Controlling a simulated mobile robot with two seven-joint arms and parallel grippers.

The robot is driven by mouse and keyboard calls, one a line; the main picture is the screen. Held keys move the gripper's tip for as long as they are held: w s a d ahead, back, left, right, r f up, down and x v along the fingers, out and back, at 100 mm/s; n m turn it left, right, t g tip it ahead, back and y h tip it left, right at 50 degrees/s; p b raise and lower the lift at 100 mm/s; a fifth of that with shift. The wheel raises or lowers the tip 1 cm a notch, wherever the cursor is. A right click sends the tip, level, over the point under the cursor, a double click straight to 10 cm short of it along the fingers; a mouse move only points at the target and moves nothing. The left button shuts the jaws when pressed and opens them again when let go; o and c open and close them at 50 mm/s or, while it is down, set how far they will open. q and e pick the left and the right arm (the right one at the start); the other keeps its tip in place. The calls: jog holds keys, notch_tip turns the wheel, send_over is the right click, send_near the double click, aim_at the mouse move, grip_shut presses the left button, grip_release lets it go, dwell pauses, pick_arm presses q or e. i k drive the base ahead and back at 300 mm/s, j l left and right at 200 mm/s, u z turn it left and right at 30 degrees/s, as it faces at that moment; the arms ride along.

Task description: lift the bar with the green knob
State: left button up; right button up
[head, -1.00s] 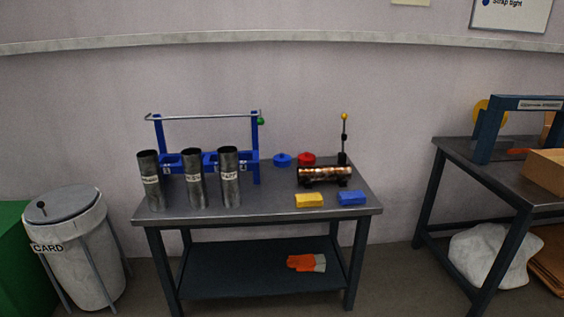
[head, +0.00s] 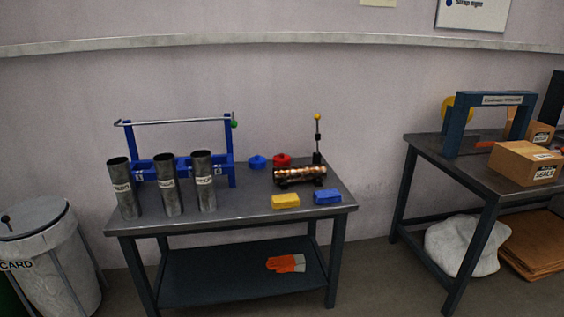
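A blue rack (head: 231,160) stands at the back left of the metal workbench (head: 240,211). A thin silver bar (head: 175,121) lies across the top of its two posts. The green knob (head: 234,124) is at the bar's right end, by the right post. Three dark metal tubes (head: 123,189) with white labels stand upright in front of the rack and hide part of its lower frame. Neither of my grippers is in view.
On the bench's right are blue (head: 257,162) and red (head: 282,160) caps, a copper cylinder (head: 300,174), a yellow block (head: 285,201) and a blue block (head: 327,197). A bin (head: 45,259) stands left. A second table (head: 437,160) with a box (head: 525,163) stands right.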

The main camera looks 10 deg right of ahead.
aim_at(234, 125)
jog(key=i+z, duration=0.25)
jog(key=i, duration=0.25)
jog(key=i+j+z, duration=0.15)
jog(key=i+z, duration=0.15)
jog(key=i, duration=0.15)
jog(key=i+j+z, duration=0.25)
jog(key=i, duration=0.2)
jog(key=i+j+z, duration=0.25)
jog(key=i, duration=0.2)
